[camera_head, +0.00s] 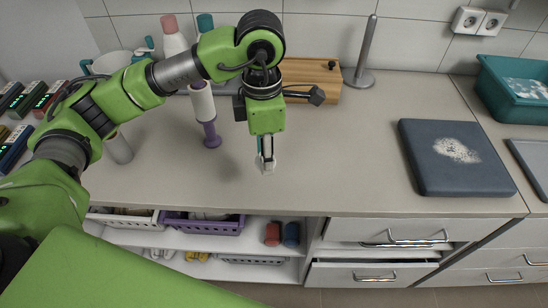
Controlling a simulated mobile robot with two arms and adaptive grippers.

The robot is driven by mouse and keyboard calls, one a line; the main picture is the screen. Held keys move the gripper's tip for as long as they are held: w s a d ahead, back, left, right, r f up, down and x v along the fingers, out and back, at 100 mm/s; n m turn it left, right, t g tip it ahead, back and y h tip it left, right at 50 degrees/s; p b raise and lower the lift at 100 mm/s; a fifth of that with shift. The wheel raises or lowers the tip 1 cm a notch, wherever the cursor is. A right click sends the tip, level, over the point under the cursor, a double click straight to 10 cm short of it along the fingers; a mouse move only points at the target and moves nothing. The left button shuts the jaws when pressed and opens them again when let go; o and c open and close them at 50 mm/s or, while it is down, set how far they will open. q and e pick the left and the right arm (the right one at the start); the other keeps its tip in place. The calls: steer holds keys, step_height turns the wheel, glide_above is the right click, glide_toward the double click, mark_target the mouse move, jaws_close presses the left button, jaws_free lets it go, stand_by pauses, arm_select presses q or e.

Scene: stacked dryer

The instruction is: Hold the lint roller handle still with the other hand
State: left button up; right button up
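The lint roller (202,102) stands upright on the counter, with a white roll on top and a purple handle (211,134) below. The handle's foot is on the counter. My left gripper (265,167) points down over the counter, to the right of the handle and apart from it. Its fingers show narrow, almost edge-on, so I cannot tell whether they are open or shut; nothing shows held between them. My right gripper is not in view. A dark blue cushion (430,180) lies flat at the right, with a patch of white lint on it.
Bottles with pink (169,24) and teal (205,22) caps stand behind my arm. A wooden board (318,75) and a metal upright stand (365,50) are at the back. A teal bin (495,88) is at far right. Open shelves and drawers (388,231) lie below; the middle counter is clear.

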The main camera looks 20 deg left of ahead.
arm_select(q)
steer(key=s+r+b, duration=0.1)
steer(key=s+r, duration=0.2)
steer(key=s, duration=0.4)
steer(key=shift+s+a, duration=0.25)
steer(key=shift+s, duration=0.05)
